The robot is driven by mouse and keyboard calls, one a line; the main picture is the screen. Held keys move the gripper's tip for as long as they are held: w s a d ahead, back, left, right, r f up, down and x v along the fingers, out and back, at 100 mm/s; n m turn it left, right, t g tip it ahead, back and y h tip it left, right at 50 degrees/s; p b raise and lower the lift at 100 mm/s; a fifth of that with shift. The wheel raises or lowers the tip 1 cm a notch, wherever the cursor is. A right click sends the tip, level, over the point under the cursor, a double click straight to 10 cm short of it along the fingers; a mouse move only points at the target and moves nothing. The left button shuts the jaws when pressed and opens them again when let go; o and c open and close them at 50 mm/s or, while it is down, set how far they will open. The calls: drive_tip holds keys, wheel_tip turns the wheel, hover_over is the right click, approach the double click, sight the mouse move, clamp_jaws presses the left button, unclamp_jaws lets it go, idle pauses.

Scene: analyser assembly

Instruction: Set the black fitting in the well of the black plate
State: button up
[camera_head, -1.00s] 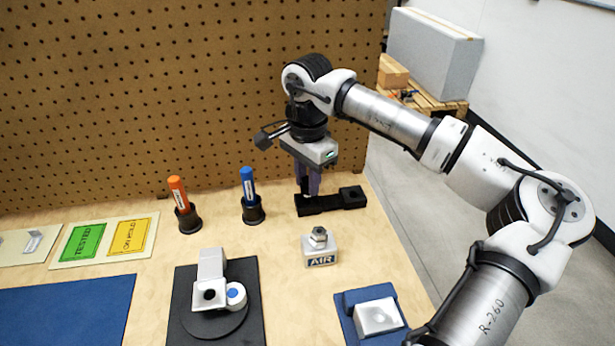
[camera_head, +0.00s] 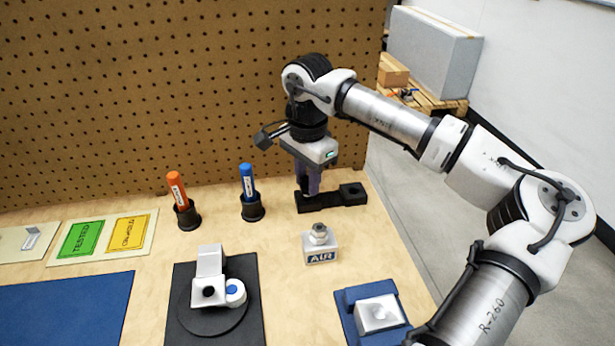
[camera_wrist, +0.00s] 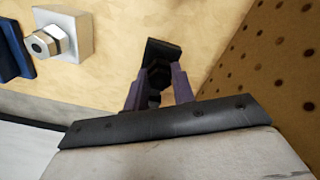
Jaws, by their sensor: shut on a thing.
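The black plate (camera_head: 325,200) lies on the bench near the pegboard, with a raised square socket at its right end. My gripper (camera_head: 308,190) points down over the plate's left part, its purple fingers shut on the black fitting. In the wrist view the fitting (camera_wrist: 157,77) shows as a dark, faceted piece between the fingertips (camera_wrist: 159,72), with the plate (camera_wrist: 164,48) just beyond it. Black on black hides the fitting's lower end, so I cannot tell whether it sits in a well or just above the plate.
A grey AIR block (camera_head: 320,248) with a metal nut stands in front of the plate. Blue (camera_head: 248,182) and orange (camera_head: 177,190) markers stand in black cups to the left. The pegboard (camera_head: 180,90) rises close behind. A blue fixture (camera_head: 352,300) sits front right.

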drive_tip(key=shift+f+b, duration=0.75)
drive_tip(key=shift+f, duration=0.05)
idle(1.6)
drive_tip(key=o, duration=1.1)
drive_tip(key=shift+c, duration=0.2)
drive_tip(key=shift+o, duration=0.4)
drive_tip(key=o, duration=0.5)
drive_tip(key=shift+r, duration=0.1)
drive_tip(key=shift+r+p, duration=2.4)
drive_tip(key=shift+r, duration=1.1)
